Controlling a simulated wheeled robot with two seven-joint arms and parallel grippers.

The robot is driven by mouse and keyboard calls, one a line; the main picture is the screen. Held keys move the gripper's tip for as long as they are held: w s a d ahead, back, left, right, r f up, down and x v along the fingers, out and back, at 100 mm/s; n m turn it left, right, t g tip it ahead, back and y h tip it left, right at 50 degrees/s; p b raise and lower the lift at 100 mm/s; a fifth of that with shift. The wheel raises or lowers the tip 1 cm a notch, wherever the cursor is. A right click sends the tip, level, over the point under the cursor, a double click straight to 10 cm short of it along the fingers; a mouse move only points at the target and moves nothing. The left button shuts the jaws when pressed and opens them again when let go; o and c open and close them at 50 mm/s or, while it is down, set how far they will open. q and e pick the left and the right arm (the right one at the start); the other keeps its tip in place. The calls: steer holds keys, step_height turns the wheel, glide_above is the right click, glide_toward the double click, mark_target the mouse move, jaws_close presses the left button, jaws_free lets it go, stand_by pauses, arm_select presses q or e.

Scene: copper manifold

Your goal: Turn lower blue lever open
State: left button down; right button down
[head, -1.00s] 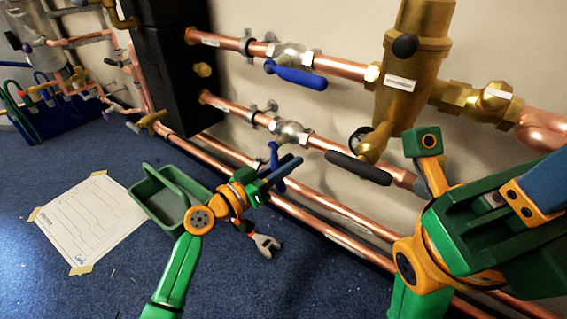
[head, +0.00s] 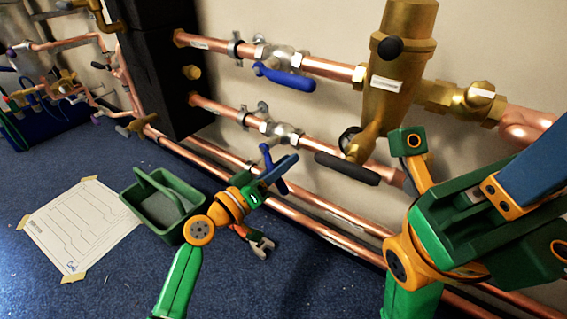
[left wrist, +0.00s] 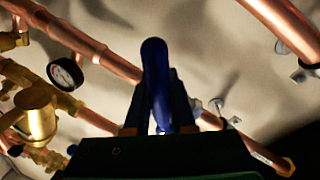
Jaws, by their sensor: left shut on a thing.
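The lower blue lever (head: 267,156) sits on the valve of the lower copper pipe and hangs down from it at a slant. My left gripper (head: 280,170) is at this lever, with its fingers shut on it. In the left wrist view the blue lever (left wrist: 156,75) stands up between the two dark fingers, which hide its lower part. My right gripper (head: 535,185) is close to the camera at the right, partly cut off by the frame edge. Its fingertips do not show clearly.
An upper blue lever (head: 285,76) lies along the upper pipe. A black-handled lever (head: 347,168) is right of the lower valve, below a brass body (head: 398,90). A green tray (head: 165,205), a paper sheet (head: 80,228) and a grey-red tool (head: 262,247) lie on the blue floor.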

arm_select(q)
steer(key=c, duration=0.8)
jaws_free()
steer(key=shift+o, duration=0.2)
